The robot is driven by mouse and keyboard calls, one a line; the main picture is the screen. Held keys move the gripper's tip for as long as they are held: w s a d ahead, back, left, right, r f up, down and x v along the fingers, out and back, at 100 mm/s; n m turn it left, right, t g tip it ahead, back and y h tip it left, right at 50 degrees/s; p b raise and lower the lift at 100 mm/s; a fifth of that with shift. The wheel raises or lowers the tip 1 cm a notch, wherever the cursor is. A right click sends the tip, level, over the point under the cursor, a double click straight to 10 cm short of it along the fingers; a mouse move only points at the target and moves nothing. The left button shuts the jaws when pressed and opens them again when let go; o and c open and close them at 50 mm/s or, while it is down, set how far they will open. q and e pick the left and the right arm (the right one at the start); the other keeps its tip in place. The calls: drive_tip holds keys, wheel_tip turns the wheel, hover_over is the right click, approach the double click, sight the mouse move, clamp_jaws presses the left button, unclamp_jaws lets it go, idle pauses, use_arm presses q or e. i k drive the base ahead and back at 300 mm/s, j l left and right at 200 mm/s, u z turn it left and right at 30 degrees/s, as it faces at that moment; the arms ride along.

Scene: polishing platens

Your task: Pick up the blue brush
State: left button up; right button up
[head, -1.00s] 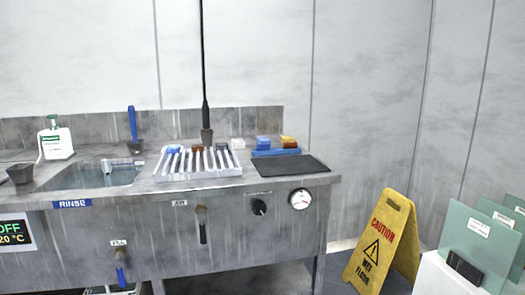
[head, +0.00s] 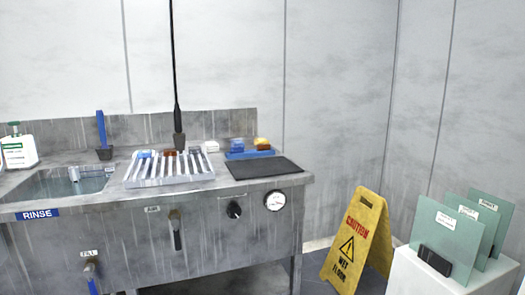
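A blue upright handle (head: 101,129) stands in a small dark cup at the back of the sink counter, left of the ribbed rack. I cannot tell which blue item is the brush; bristles are too small to make out. Neither of my grippers is in view.
The steel counter holds a rinse basin (head: 60,185), a ribbed rack (head: 165,180), a dark mat (head: 264,168) and a white bottle (head: 19,148). A yellow caution sign (head: 350,245) and a white stand with glass plates (head: 425,275) are at right.

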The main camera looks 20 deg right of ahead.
sight(100, 114)
drive_tip(key=i+j+u, duration=0.15)
drive_tip(key=u, duration=0.25)
drive_tip(key=i+u, duration=0.55)
drive_tip(key=u, duration=0.25)
